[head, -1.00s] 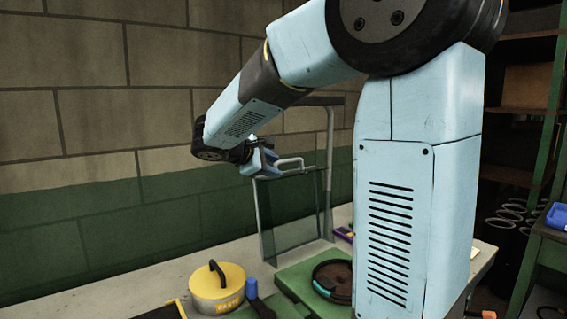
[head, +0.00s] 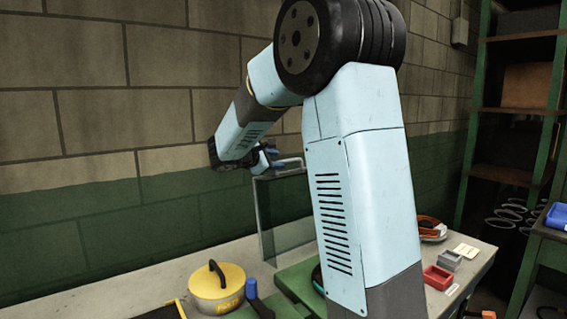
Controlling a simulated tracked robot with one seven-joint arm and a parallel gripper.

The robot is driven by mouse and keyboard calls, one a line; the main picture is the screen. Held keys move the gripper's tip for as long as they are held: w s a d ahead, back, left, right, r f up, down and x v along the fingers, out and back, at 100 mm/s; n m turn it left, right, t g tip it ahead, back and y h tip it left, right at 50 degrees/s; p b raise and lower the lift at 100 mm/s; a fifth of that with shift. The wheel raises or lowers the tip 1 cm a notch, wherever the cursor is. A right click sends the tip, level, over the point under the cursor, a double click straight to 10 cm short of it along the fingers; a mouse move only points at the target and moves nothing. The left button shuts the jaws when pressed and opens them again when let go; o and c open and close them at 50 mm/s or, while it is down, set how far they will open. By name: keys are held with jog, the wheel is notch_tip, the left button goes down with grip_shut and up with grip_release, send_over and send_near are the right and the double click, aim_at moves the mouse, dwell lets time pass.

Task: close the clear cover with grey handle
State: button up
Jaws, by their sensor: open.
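The clear cover (head: 288,222) stands raised and upright above the bench in the head view. Its right part is hidden behind my arm. Its grey handle (head: 291,163) is at the top edge, partly hidden. My gripper (head: 268,160) is small and far off, at the cover's upper left, beside the handle. Its jaws are open. I cannot tell whether a finger touches the handle.
A yellow pot-like container (head: 217,291) with a black handle and a blue-handled item (head: 254,298) stand in front of the cover. A green base (head: 300,285) lies below it. Red (head: 437,278) and grey (head: 449,260) bins are on the right of the bench (head: 476,262).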

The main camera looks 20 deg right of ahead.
aim_at(283, 161)
jog(key=shift+x, duration=2.4)
jog(key=shift+c, duration=0.2)
grip_shut()
